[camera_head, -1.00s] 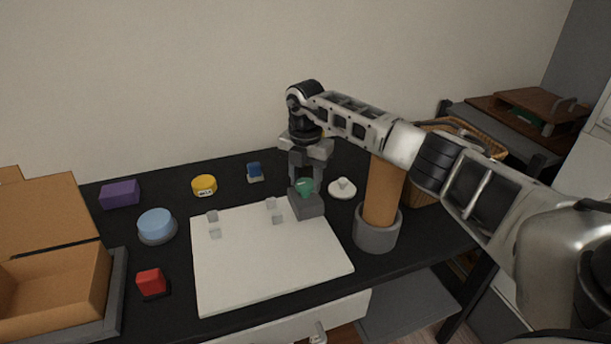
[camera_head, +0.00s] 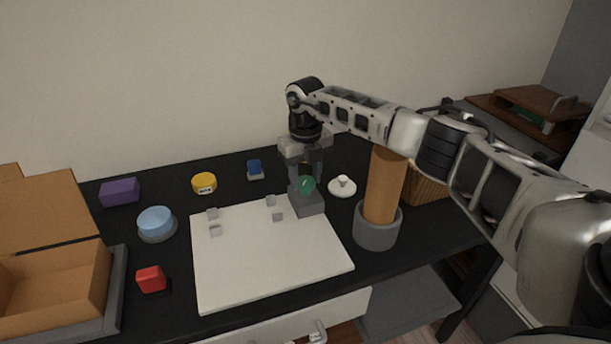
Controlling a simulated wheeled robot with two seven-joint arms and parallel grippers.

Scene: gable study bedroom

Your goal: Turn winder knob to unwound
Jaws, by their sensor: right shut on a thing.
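The winder knob (camera_head: 307,184) is a small green knob on a grey block (camera_head: 307,205), which sits at the far right corner of the white board. My right gripper (camera_head: 306,183) reaches down from above, its arm coming in from the right. Its fingers stand on either side of the green knob and are shut on it. The fingers partly hide the knob, and I see no mark that tells its setting. My left gripper is not in view.
An orange cylinder (camera_head: 384,185) in a grey holder stands close to the right. A white lidded dish (camera_head: 342,187) is beside the block. A cardboard box (camera_head: 55,285) is at left. The black table's back left is partly clear.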

